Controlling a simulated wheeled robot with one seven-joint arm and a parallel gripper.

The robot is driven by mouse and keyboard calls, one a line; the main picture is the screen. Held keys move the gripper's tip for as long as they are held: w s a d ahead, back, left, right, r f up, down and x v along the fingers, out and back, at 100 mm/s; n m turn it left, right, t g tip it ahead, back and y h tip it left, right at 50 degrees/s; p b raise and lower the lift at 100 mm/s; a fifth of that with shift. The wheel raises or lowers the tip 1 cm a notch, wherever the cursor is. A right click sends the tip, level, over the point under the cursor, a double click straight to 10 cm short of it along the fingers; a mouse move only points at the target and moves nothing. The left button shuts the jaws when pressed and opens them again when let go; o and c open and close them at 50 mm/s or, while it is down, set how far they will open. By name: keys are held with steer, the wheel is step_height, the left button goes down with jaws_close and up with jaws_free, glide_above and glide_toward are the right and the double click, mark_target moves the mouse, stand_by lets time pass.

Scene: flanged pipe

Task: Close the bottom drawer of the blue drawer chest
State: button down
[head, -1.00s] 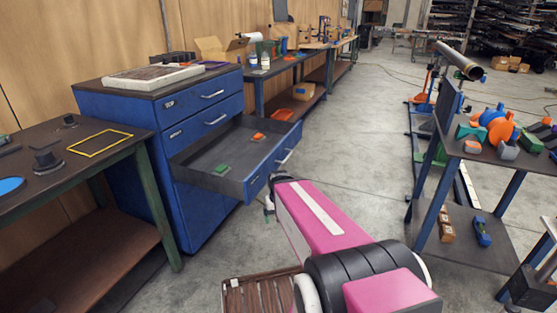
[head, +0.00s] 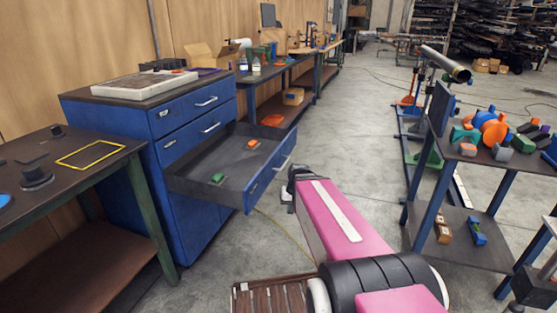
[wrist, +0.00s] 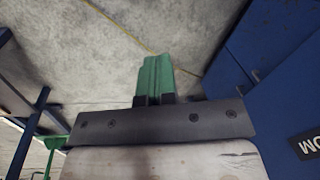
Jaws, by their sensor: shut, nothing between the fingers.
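The blue drawer chest (head: 130,140) stands left of centre in the head view. Its bottom drawer (head: 232,165) is pulled far out, and its dark inside shows a green block (head: 217,179) and an orange piece (head: 253,143). The upper two drawers are shut. My gripper (head: 287,198) is just right of the open drawer's front, near its handle (head: 282,162); contact cannot be told. In the wrist view, the green fingers of my gripper (wrist: 157,65) are together and empty. A blue panel (wrist: 262,70) with a partly cut-off label (wrist: 309,143) is close on the right.
A workbench (head: 70,165) with a yellow frame stands left of the chest. A cart (head: 505,165) with coloured parts is on the right. A brown slatted object (head: 270,297) is low in front. Concrete floor (head: 345,120) is open between chest and cart.

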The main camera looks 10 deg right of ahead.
steer(key=w+d+r+m+t+y, duration=0.25)
steer(key=w+d+r, duration=0.25)
steer(key=w+r, duration=0.4)
steer(key=w+d+r+m+t+y, duration=0.2)
steer(key=w+d+r+y, duration=0.2)
steer(key=w+r, duration=0.5)
glide_toward(274, 158)
steer(key=x, duration=0.6)
steer(key=shift+s+d+f, duration=0.15)
steer(key=shift+d+f, duration=0.15)
steer(key=shift+w+a, duration=0.3)
steer(key=shift+a, duration=0.25)
steer(key=shift+a, duration=0.1)
